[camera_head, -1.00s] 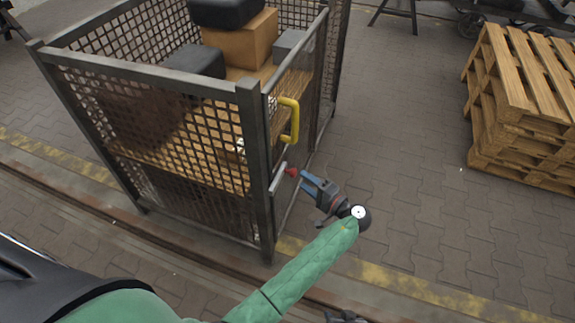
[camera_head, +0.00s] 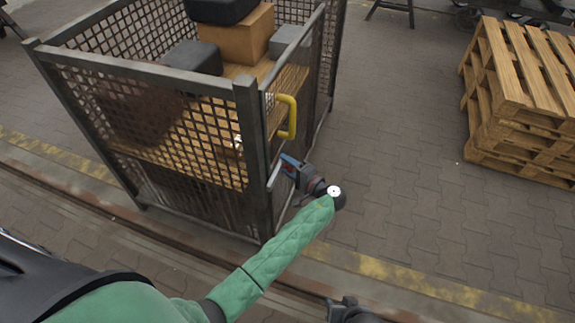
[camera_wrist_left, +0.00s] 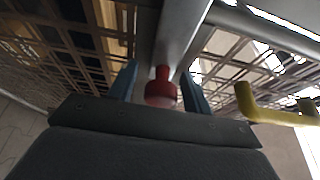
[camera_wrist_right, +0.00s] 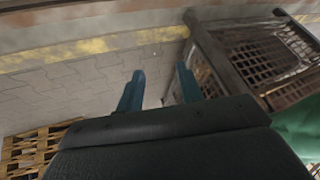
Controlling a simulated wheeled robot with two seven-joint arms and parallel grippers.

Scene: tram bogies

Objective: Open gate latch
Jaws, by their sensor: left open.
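The gate latch is a grey metal bar with a red knob, on the right side of the mesh cage (camera_head: 150,70). In the left wrist view the red knob (camera_wrist_left: 161,90) sits between the fingers of my open left gripper (camera_wrist_left: 163,85), with the grey bar (camera_wrist_left: 182,30) rising behind it. In the head view my left gripper (camera_head: 291,168) is at the latch, below the yellow handle (camera_head: 288,117), and hides the knob. The handle also shows in the left wrist view (camera_wrist_left: 270,112).
The cage holds brown boxes (camera_head: 240,40) and dark cases (camera_head: 195,58). A stack of wooden pallets (camera_head: 520,95) stands at the right. Paved floor between cage and pallets is clear. A yellow line (camera_head: 400,280) crosses the floor in front.

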